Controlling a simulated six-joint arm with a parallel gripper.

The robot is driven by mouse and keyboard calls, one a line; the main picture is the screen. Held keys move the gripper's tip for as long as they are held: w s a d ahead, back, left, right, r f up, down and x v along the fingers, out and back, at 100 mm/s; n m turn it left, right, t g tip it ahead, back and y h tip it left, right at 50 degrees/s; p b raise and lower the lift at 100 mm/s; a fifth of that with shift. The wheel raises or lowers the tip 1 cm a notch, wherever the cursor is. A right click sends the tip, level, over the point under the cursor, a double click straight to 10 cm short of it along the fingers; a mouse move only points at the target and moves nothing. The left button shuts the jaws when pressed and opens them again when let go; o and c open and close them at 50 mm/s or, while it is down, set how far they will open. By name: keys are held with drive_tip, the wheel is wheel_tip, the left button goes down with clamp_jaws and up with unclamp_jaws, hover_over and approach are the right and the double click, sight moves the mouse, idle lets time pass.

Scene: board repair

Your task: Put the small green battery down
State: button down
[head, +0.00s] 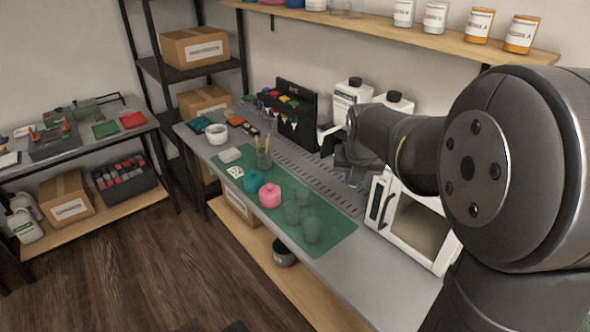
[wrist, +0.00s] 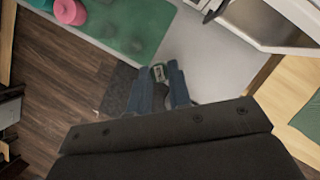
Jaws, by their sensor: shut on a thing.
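My gripper (wrist: 158,76) has blue fingers and is shut on the small green battery (wrist: 158,71), whose end shows between the fingertips in the wrist view. In the head view my gripper (head: 350,170) is above the grey workbench (head: 385,275), left of the white oven. The battery is too small to make out clearly there. In the wrist view the fingertips appear over the grey bench surface (wrist: 208,65), near its edge and just beyond the green mat (wrist: 140,20). Their height above it is hard to tell.
The white oven (head: 408,220) stands close to my arm. White bottles (head: 350,97) stand behind. The bench front right of the mat is clear.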

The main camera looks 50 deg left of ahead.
drive_tip(key=s+a+f, duration=0.1)
drive_tip(key=s, duration=0.1)
hover_over(335, 254)
drive_tip(key=s+d, duration=0.1)
wheel_tip(335, 254, down, 19)
drive_tip(key=shift+n, duration=0.3)
drive_tip(key=shift+f, duration=4.4)
drive_tip(key=c, duration=1.3)
unclamp_jaws()
drive_tip(key=shift+f, duration=0.1)
drive_tip(key=v, duration=1.2)
drive_tip(key=shift+d, duration=0.1)
